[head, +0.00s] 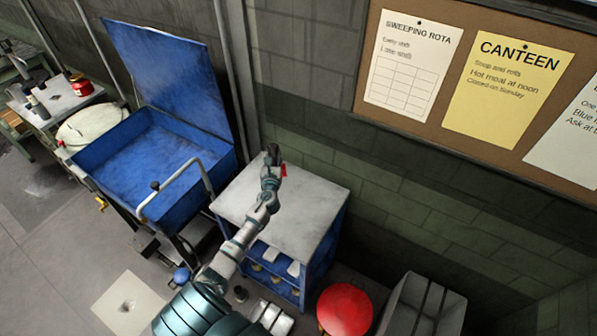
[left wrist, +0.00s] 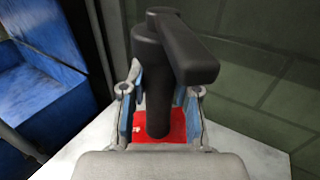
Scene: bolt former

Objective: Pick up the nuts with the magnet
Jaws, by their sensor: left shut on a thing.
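My left gripper (head: 272,165) is over the far part of the grey-white top of a blue cabinet. In the left wrist view the gripper (left wrist: 160,105) is shut on a black tool (left wrist: 155,75), likely the magnet, with a round upright shaft and a thick side arm at its top. The tool's dark top (head: 272,152) also shows in the head view. A red patch (left wrist: 178,128) lies behind and below the shaft, partly hidden by it and the fingers. A small pale spot is on its left part; I cannot tell what it is. I can make out no nuts. My right gripper is not in view.
The cabinet top (head: 300,215) is otherwise clear. A wall with a notice board (head: 480,75) stands behind it. To the left is an open blue bin (head: 150,160) with a raised lid and handle. A red round stool (head: 345,308) and a grey crate (head: 425,305) are at the right.

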